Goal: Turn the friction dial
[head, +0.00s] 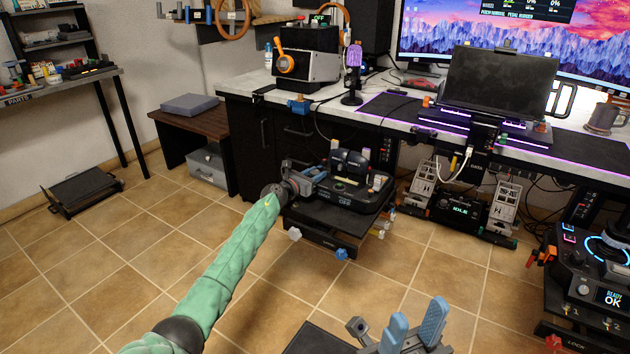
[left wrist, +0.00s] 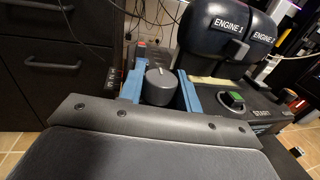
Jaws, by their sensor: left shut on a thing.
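The friction dial (left wrist: 160,88) is a dark grey round knob with a pale pointer line on top, at the left end of the throttle unit in the left wrist view. My left gripper (left wrist: 160,90) has its blue fingers on either side of the dial and is shut on it. In the head view my left gripper (head: 311,172) reaches the left end of the black throttle unit (head: 345,198); the dial cannot be made out there. My right gripper (head: 416,317) is at the bottom, its blue fingers apart and nothing between them.
The levers marked ENGINE 1 (left wrist: 227,32) and ENGINE 2 (left wrist: 264,38) stand right of the dial. A green button (left wrist: 233,98) sits near them. The white desk (head: 378,110) is behind, pedals (head: 425,184) at right.

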